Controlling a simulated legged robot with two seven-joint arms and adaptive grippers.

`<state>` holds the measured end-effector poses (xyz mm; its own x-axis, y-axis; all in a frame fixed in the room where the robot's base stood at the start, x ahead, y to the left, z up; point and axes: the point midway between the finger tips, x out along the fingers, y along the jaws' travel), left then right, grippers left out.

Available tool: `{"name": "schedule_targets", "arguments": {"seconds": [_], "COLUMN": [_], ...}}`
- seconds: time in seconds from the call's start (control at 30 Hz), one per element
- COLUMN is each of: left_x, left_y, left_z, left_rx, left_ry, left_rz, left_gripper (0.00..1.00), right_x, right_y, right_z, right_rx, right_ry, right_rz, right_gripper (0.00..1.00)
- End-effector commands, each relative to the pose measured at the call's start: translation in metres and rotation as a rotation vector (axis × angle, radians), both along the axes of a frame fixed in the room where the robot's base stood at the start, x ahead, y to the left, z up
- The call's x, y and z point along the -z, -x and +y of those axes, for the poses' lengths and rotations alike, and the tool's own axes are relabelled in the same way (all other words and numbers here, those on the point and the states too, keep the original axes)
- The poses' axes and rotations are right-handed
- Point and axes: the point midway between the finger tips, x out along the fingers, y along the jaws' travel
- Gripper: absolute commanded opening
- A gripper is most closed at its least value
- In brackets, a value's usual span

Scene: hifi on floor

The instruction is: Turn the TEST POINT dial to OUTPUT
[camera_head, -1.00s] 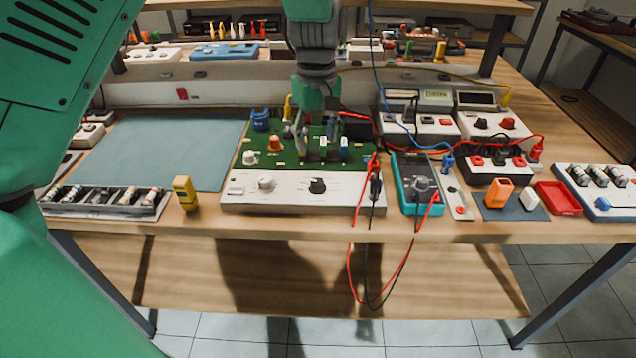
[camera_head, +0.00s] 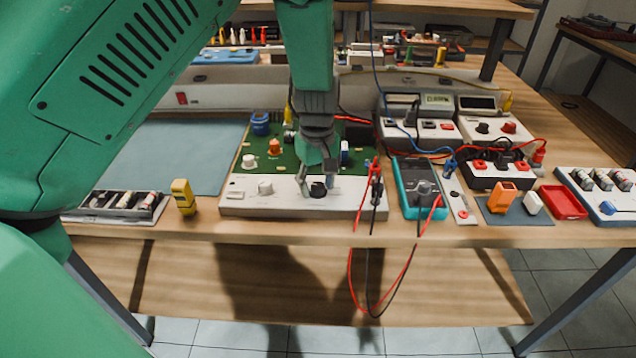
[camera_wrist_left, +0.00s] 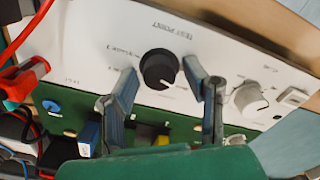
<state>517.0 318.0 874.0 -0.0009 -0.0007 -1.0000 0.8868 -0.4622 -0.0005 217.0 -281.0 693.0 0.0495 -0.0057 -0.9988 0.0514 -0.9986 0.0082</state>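The TEST POINT dial is a round black knob (camera_wrist_left: 158,68) on the white front panel (camera_wrist_left: 95,35) of the green circuit board unit. It also shows in the head view (camera_head: 318,189), partly behind my gripper. The TEST POINT lettering appears upside down in the left wrist view; the smaller position labels are too blurred to read surely, and so is the pointer's setting. My left gripper (camera_head: 317,183) is open at the panel. In the wrist view its two fingers (camera_wrist_left: 164,82) stand on either side of the black knob, with visible gaps. My right gripper is not in view.
A white knob (camera_head: 265,187) sits left of the dial. Red and black leads (camera_head: 376,190) hang just right of it. The green board (camera_head: 283,160) carries orange, blue and white parts. A teal multimeter (camera_head: 416,180) stands right, a yellow block (camera_head: 183,196) left.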

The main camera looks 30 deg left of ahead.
Motion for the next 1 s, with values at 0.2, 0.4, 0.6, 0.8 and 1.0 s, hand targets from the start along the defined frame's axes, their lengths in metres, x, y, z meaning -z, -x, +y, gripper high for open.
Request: {"name": "schedule_targets", "arguments": {"seconds": [0.2,0.4,0.6,0.8,1.0], "left_x": [0.0,-0.001,-0.003,-0.004,-0.004], "left_y": [0.0,0.0,0.0,-0.001,-0.001], "left_z": [0.0,0.0,-0.001,-0.001,-0.001], "left_rx": [0.0,0.019,0.1,0.253,0.441], "left_ry": [0.0,0.001,0.003,0.003,0.004], "left_rz": [0.0,0.0,0.0,0.0,-0.001], "left_gripper": [0.0,0.0,0.0,0.0,0.0], "right_x": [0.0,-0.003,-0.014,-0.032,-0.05], "right_y": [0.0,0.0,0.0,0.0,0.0], "right_z": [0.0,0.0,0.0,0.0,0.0], "right_rx": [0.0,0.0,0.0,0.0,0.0], "right_ry": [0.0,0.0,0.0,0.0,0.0], "right_rz": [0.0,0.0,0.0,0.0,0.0], "right_gripper": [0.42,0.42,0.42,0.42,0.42]}}
